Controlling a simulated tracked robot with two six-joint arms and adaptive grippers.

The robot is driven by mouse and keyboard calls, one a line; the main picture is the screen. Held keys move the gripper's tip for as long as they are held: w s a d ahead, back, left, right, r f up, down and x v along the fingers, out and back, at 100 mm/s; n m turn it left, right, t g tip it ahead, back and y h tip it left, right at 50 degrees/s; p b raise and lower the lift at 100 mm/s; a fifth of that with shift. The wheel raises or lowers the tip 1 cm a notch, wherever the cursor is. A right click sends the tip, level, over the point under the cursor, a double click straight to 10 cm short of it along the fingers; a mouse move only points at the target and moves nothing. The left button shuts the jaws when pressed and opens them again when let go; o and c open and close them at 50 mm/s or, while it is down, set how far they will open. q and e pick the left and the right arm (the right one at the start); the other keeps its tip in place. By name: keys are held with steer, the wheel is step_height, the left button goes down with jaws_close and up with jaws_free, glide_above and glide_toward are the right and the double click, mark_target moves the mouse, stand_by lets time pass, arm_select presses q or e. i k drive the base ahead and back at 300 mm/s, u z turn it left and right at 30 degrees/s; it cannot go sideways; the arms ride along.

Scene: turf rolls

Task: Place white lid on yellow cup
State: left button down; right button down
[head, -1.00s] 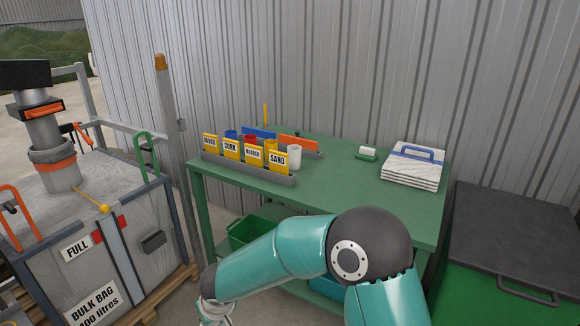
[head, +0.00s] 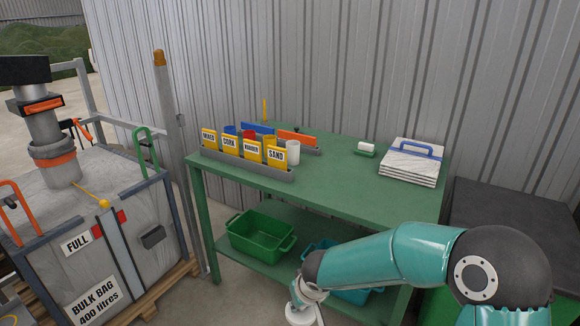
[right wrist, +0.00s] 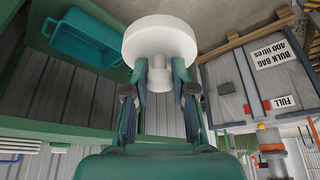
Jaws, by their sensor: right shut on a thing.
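The white lid (right wrist: 160,35), a round disc with a knob, is in my right gripper (right wrist: 160,75), which is shut on the knob. In the head view my right gripper (head: 308,292) hangs low in front of the green table, with the lid (head: 302,315) below it at the bottom edge. The yellow cup (head: 268,142) stands in the row of cups on the table, partly hidden behind the yellow label cards. The lid is well apart from it, lower and nearer to me. My left gripper is not in view.
A grey rack (head: 245,168) with label cards stands before the cups, beside a white cup (head: 293,151). The green table (head: 340,190) is clear mid-top. White sheets (head: 410,165) lie at right. A green crate (head: 260,235) sits on the lower shelf; a bulk bag (head: 100,240) stands left.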

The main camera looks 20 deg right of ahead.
mark_target(269, 140)
steer(key=z, duration=0.05)
steer(key=i, duration=1)
